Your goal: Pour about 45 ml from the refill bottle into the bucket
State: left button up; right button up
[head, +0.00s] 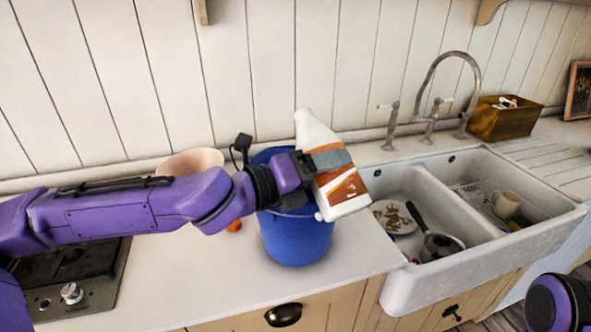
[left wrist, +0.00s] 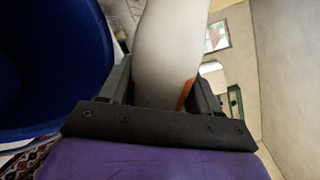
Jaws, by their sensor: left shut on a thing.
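The refill bottle (head: 343,190) is white with an orange and white label. My left gripper (head: 328,162) is shut on it and holds it tilted, beside and above the right rim of the blue bucket (head: 296,242). A small white knob shows at the bottle's lower left corner, near the bucket's side. No liquid stream is visible. The bucket stands on the counter, its opening partly hidden by my left arm and gripper. In the left wrist view the white bottle (left wrist: 168,50) is between the fingers and the bucket (left wrist: 50,60) is at the left. My right gripper is not in view.
A white double sink (head: 400,285) with a plate, a pan and a mug is at the right. A tap (head: 430,100) and wooden box (head: 500,120) stand behind it. A pinkish bowl (head: 190,161) is behind my left arm. A hob (head: 75,275) is at the left.

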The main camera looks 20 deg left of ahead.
pick_arm(q)
jog(key=shift+s+d+r+n, duration=0.1)
jog(key=shift+s+d+n, duration=0.15)
jog(key=shift+n, duration=0.35)
jog(key=shift+s+d+f+n+b, duration=0.1)
jog(key=shift+d+f+n+b, duration=0.05)
jog(key=shift+f+n, duration=0.25)
jog(key=shift+s+d+f+n+b, duration=0.15)
jog(key=shift+f+n, duration=0.15)
jog(key=shift+n, duration=0.2)
jog(key=shift+w+r+n+g+b, duration=0.1)
jog(key=shift+r+n+g+b, duration=0.2)
jog(key=shift+n, duration=0.5)
jog(key=shift+n, duration=0.4)
jog(key=shift+a+r+n+h+b, duration=0.1)
jog(key=shift+r+n+h+b, duration=0.15)
jog(key=shift+n, duration=0.25)
jog(key=shift+r+n+h+b, duration=0.1)
jog(key=shift+n+b, duration=0.2)
jog(key=shift+n, duration=0.2)
jog(key=shift+m+p, duration=0.85)
jog(key=shift+m, duration=0.35)
jog(key=shift+f+m, duration=0.35)
jog(key=shift+m, duration=0.25)
jog(key=shift+f, duration=0.1)
